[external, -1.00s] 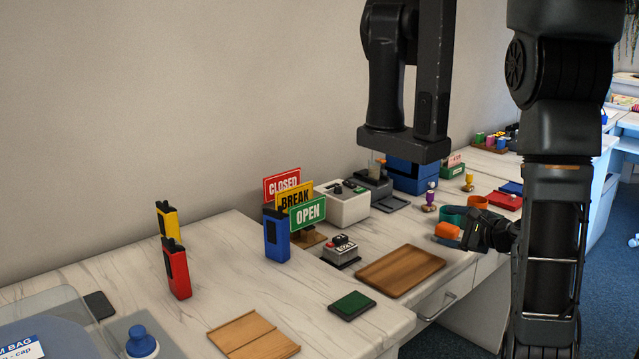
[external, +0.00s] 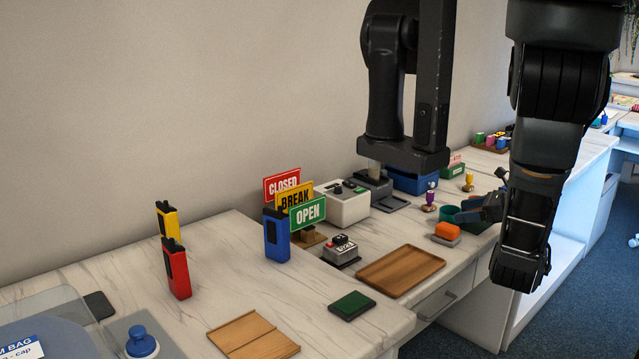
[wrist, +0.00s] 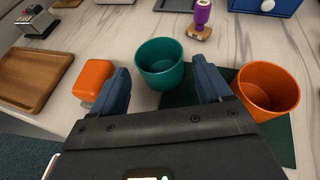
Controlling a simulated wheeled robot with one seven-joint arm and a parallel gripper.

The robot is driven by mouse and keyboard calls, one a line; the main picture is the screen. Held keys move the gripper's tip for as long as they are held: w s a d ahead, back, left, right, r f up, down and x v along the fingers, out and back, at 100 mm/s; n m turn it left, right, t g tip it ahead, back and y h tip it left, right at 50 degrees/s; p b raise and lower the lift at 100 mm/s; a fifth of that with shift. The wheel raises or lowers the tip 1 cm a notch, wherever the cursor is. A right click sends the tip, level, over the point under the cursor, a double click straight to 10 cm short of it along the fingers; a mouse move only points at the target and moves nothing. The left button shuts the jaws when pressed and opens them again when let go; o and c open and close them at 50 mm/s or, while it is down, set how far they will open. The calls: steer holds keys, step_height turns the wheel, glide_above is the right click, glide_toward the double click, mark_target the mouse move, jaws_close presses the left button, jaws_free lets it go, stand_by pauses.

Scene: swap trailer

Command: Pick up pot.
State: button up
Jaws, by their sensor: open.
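A teal pot (wrist: 160,62), round and open at the top, stands on the counter between and ahead of my gripper's fingers in the wrist view. It also shows partly in the external view (external: 447,213). An orange pot (wrist: 268,90) stands to its right on a dark green mat (wrist: 200,116), just outside the right finger. My gripper (wrist: 160,72) is open and empty, its two blue-grey fingers spread wide. In the external view my gripper (external: 494,192) is beside the pots, partly hidden by my arm.
An orange block (wrist: 95,84) lies close outside the left finger. A wooden tray (external: 400,271) is farther left. A purple stamp (wrist: 201,18) stands behind the teal pot, with a blue box (external: 412,180) at the back wall.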

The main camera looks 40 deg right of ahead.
steer(key=shift+x, duration=3.6)
steer(key=c, duration=0.7)
